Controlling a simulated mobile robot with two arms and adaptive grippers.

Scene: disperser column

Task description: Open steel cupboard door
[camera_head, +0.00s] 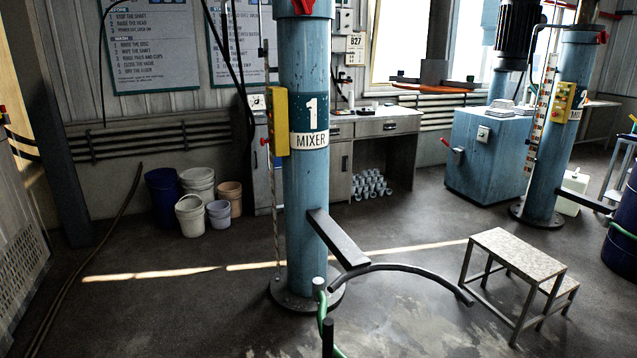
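No thing in view is clearly the steel cupboard. A grey metal panel (22,225) with a perforated lower part stands at the left edge, cut off by the frame; I cannot tell whether it is a cupboard door. Behind the blue mixer column, a grey workbench (388,124) has a drawer and a closed cabinet front (340,172), partly hidden by the column. Neither of my grippers shows in the head view.
The blue column (306,215) marked 1 MIXER stands mid-floor, with a curved black bar (400,268) in front. A step stool (518,258) stands right. Buckets (190,215) stand by the back wall. A hose (88,262) lies left; floor around it is mostly clear.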

